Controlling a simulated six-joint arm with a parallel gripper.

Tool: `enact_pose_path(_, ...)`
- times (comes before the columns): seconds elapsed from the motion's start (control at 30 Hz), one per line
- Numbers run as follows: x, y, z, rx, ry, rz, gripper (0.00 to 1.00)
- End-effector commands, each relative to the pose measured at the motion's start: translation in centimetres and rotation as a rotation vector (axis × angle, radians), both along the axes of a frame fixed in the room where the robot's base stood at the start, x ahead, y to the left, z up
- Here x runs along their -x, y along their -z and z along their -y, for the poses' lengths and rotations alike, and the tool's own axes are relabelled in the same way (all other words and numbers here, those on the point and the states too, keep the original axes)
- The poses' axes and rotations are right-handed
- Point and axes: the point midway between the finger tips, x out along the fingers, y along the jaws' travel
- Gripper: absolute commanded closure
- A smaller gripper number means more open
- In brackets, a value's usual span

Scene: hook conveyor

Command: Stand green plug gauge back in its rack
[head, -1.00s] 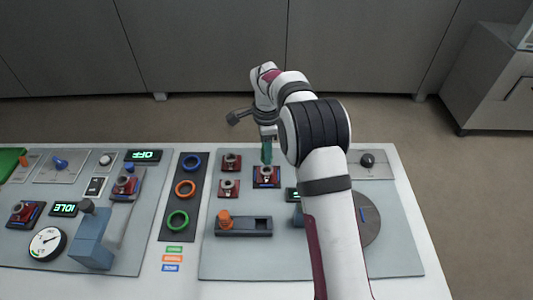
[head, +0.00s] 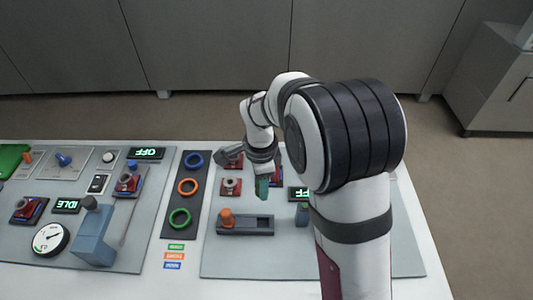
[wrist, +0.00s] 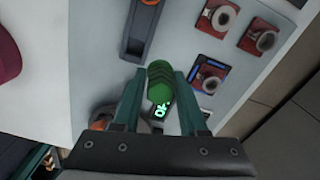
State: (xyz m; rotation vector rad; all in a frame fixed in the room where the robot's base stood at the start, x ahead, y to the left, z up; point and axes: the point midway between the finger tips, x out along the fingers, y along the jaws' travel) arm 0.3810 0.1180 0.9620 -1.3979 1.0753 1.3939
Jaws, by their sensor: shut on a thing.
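My gripper (head: 262,188) is shut on the green plug gauge (wrist: 160,80). In the wrist view its ribbed green end shows between the teal fingers (wrist: 158,110). In the head view the fingers hide most of the gauge. The dark grey rack (head: 238,232) lies just in front of my gripper, with an orange plug (head: 226,217) in its left part and an open slot to the right. My gripper is above the panel, at the far side of the rack's right part. In the wrist view the rack (wrist: 138,38) lies above the gauge.
Red-framed sockets (head: 231,187) stand behind and left of my gripper. A ring board (head: 184,200) lies further left. A small dark post (head: 302,214) stands right of the rack. The panel in front of the rack is clear.

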Motion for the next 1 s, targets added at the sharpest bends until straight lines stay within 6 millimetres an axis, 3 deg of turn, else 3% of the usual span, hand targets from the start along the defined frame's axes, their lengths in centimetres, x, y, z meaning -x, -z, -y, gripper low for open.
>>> enact_pose_path(0.1,3.4,0.3,0.1,-0.001,-0.022,0.001,1.0)
enact_pose_path(0.2,4.6,0.8,0.2,-0.002,-0.028,-0.001,1.0)
enact_pose_path(0.57,4.7,4.3,0.2,-0.001,-0.028,-0.002,1.0)
enact_pose_path(1.0,4.6,4.5,0.2,-0.002,-0.028,-0.001,1.0)
